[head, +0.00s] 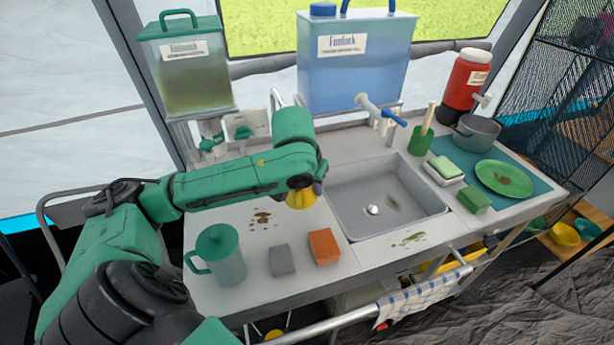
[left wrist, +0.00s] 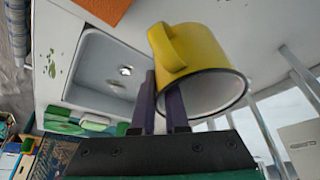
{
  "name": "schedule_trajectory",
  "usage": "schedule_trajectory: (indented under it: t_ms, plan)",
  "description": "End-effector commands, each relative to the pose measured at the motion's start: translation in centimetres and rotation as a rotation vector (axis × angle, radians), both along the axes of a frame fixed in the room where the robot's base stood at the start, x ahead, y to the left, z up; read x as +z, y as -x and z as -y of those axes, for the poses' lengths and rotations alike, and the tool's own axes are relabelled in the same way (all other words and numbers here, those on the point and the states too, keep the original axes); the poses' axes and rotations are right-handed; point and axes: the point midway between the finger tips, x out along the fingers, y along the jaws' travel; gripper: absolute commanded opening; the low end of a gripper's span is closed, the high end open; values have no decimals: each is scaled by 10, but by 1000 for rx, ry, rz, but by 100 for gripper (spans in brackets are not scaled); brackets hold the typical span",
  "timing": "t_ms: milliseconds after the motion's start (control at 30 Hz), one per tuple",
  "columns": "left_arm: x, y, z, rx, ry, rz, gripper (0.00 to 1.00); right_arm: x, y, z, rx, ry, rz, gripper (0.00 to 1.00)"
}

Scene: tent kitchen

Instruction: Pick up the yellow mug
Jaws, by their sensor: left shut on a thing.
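The yellow mug (head: 301,199) shows only in part in the head view, below my left gripper (head: 304,184), over the counter just left of the sink. In the left wrist view, the mug (left wrist: 205,48) has its dark-rimmed mouth facing the camera and its handle on the near left side. My left gripper's dark fingers (left wrist: 163,88) are shut on the mug at its rim, near the handle. The mug appears held above the counter in the left wrist view. My right gripper is not in view.
The sink (head: 385,195) lies right of the mug. A green-lidded pitcher (head: 221,258), a grey block (head: 282,260) and an orange sponge (head: 324,246) stand at the front left. A blue water tank (head: 355,75) with a tap stands behind. A green plate (head: 504,179) lies right.

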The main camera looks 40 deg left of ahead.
Motion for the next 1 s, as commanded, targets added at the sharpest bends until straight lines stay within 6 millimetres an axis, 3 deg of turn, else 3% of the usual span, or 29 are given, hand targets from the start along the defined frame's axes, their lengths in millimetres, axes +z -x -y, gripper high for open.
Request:
schedule_trajectory:
  t_ms: [200,433,1000]
  plan:
    - [0,19,28,-3,2,2,0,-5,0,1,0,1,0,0]
    - [1,31,46,-2,1,2,0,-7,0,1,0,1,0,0]
    - [1,38,55,1,0,2,0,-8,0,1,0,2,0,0]
